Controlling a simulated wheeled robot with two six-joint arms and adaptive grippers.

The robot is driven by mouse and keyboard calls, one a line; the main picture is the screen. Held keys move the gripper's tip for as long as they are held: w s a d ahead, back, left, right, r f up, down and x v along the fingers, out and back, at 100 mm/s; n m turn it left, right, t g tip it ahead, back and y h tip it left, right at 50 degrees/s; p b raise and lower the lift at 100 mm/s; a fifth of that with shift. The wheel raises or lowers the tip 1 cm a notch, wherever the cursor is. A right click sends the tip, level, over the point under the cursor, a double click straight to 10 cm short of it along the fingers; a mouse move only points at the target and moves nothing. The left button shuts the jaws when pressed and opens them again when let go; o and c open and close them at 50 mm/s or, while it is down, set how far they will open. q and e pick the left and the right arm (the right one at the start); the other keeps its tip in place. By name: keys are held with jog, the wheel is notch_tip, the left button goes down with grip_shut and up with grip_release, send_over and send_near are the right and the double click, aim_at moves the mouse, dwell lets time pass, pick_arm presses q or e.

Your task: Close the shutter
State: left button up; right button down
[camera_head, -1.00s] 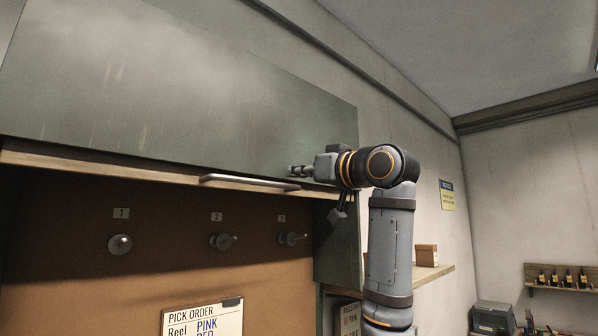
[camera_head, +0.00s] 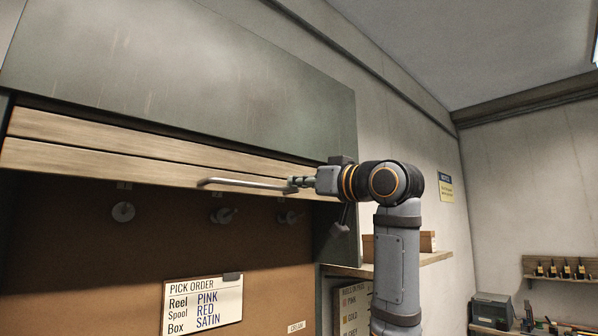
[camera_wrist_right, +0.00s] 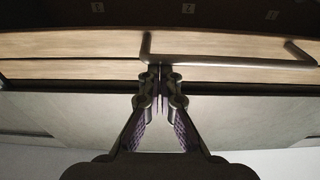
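The wooden slatted shutter (camera_head: 105,161) is partly lowered under the green-grey cabinet housing (camera_head: 190,75); two slats show, and the opening below is uncovered. A metal bar handle (camera_head: 245,184) is on its lower slat, and it also shows in the right wrist view (camera_wrist_right: 225,61). My right gripper (camera_head: 294,182) is at the handle's right end. In the right wrist view its fingertips (camera_wrist_right: 161,75) are close together and meet the bar beside its end post; I see nothing clearly pinched between them. My left gripper is out of view.
Inside the cabinet, several pegs (camera_head: 123,212) and a pick order card (camera_head: 203,304) are on the brown back board. A shelf (camera_head: 437,258) with boxes is right of the cabinet, behind my right arm.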

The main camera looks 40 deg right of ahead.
notch_tip(320, 180, down, 20)
jog(key=b, duration=1.4)
jog(key=shift+b, duration=0.3)
jog(key=shift+w, duration=0.1)
